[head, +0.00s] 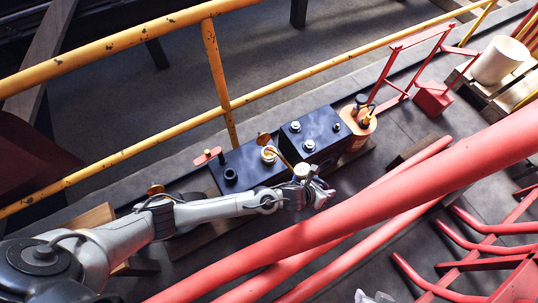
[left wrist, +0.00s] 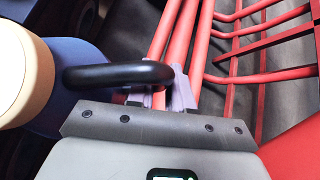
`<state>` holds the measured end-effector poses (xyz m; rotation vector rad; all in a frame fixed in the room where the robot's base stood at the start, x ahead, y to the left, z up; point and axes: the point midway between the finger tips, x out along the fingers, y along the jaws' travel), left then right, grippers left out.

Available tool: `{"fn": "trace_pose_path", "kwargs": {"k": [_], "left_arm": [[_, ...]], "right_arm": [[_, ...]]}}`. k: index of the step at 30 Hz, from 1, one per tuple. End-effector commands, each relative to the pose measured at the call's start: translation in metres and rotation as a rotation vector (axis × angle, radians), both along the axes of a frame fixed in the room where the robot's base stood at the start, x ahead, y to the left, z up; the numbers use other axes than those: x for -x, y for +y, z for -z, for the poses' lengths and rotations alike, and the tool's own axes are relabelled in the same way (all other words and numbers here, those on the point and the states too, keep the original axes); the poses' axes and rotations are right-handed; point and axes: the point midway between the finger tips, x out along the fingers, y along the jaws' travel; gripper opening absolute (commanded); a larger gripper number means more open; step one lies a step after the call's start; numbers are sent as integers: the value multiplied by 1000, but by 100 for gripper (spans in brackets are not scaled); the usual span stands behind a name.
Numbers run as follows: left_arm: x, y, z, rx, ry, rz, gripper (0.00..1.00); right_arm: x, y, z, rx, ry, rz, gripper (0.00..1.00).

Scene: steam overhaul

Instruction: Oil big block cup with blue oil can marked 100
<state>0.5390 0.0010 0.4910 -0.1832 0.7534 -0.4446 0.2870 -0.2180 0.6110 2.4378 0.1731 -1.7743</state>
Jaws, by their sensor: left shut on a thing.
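My left gripper (head: 318,192) is shut on the black handle (left wrist: 118,75) of the blue oil can (left wrist: 62,60). The can has a cream top, which shows in the head view (head: 301,170); its mark cannot be read. A thin brass-coloured spout (head: 281,158) runs from the can up and left towards a pale-rimmed cup (head: 268,153) on the larger dark blue block (head: 245,168). The spout's tip appears over or at the cup; whether it touches cannot be told. A brass disc (head: 263,138) stands beside the cup. My right gripper is not in view.
A second dark blue block (head: 320,138) with several silver fittings stands just right. An orange can (head: 358,122) stands beyond it. A yellow railing (head: 217,75) runs behind the blocks. Thick red pipes (head: 350,210) cross close in front of my left gripper.

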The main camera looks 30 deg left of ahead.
Motion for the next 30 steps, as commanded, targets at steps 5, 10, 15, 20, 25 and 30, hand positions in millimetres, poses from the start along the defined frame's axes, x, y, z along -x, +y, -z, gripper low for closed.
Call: {"fn": "trace_pose_path", "kwargs": {"k": [5,10,15,20,25,30], "left_arm": [[-1,0,-2,2,-3,0,0],[-1,0,-6,12,-1,1,0],[-1,0,-11,29,1,1,0],[-1,0,-14,44,3,1,0],[-1,0,-15,51,5,1,0],[-1,0,-14,51,5,1,0]], "right_arm": [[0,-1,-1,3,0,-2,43],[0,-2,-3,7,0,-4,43],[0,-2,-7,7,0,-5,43],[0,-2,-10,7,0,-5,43],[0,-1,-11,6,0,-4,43],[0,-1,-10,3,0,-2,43]]}}
